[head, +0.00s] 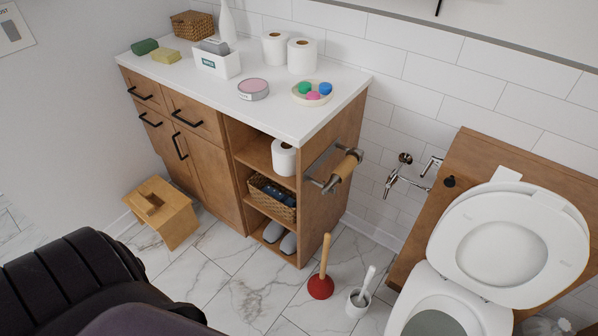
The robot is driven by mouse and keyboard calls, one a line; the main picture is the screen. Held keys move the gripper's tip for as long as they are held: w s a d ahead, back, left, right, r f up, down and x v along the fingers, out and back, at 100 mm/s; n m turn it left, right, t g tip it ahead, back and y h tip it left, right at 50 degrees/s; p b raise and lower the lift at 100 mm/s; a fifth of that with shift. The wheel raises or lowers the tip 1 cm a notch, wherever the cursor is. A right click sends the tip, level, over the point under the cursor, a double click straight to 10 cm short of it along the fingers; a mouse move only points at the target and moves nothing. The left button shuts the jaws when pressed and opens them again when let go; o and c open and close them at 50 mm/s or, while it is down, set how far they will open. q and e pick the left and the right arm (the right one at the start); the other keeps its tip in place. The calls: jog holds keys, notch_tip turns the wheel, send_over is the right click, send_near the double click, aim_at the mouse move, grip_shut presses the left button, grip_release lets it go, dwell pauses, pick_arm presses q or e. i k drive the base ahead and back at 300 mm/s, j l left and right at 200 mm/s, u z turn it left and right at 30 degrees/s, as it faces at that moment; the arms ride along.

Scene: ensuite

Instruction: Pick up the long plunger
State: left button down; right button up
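A plunger (321,284) with a red rubber cup and a long wooden handle stands upright on the marble floor. It is just in front of the right end of the wooden cabinet, and its handle leans slightly. Nothing is touching it from my side. Dark rounded parts of my own body show at the lower left. Neither of my grippers is in view.
A white toilet brush in its holder (358,302) stands close to the right of the plunger. The toilet (500,250) is further right. The wooden cabinet (209,152) and a small stool (161,211) are to the left. Floor left of the plunger is clear.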

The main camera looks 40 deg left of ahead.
aim_at(320, 286)
jog(key=u, duration=0.8)
jog(key=l+z, duration=0.2)
jog(key=z, duration=1.1)
jog(key=u, duration=1.4)
jog(key=j, duration=0.1)
